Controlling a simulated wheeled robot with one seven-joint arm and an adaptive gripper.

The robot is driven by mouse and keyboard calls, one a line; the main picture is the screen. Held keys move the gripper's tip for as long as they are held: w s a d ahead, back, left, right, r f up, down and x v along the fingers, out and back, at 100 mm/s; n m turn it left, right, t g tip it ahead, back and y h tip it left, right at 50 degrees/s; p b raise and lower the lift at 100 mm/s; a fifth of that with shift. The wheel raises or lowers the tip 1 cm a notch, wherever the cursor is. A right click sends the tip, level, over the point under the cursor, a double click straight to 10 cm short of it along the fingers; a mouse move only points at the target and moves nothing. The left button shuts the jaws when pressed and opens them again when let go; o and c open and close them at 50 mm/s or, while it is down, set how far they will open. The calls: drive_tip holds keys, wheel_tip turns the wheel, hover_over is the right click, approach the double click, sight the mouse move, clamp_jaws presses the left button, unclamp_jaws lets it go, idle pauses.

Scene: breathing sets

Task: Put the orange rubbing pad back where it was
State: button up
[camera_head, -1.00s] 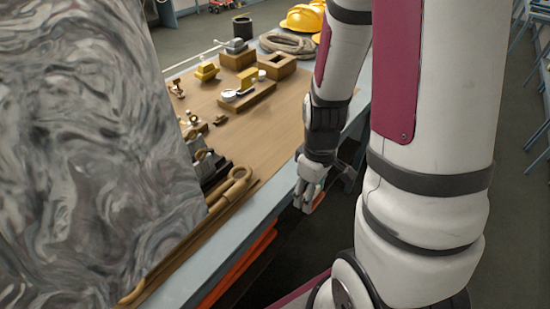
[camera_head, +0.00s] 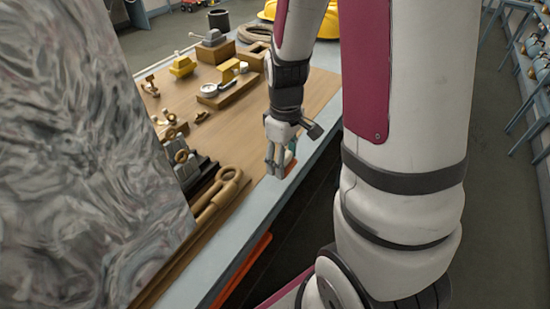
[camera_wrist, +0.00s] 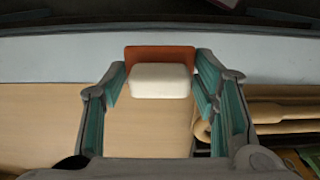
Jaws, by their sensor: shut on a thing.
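The orange rubbing pad (camera_wrist: 160,55) is between my gripper's fingers in the wrist view, with a white block-like part (camera_wrist: 160,81) on its near side. My gripper (camera_head: 279,165) is shut on the pad, over the front edge strip of the table (camera_head: 248,222). In the wrist view my gripper (camera_wrist: 160,85) has teal inner finger faces on both sides of the pad. I cannot tell whether the pad touches the table.
Wooden clubs (camera_head: 215,195) lie along the table's front left of my gripper. Wooden blocks (camera_head: 216,52), a gauge (camera_head: 209,89) and small brass parts stand farther back. A grey marbled panel (camera_head: 80,160) hides the left side. Bare wood (camera_head: 235,135) lies left of my gripper.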

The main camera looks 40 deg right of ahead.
drive_tip(key=w, duration=0.3)
drive_tip(key=shift+w+d+f, duration=0.2)
drive_tip(key=shift+w, duration=0.2)
drive_tip(key=shift+w+f+p, duration=0.1)
drive_tip(key=shift+f+p, duration=0.2)
drive_tip(key=shift+f, duration=1.45)
drive_tip(key=shift+f, duration=0.1)
drive_tip(key=o, duration=1.2)
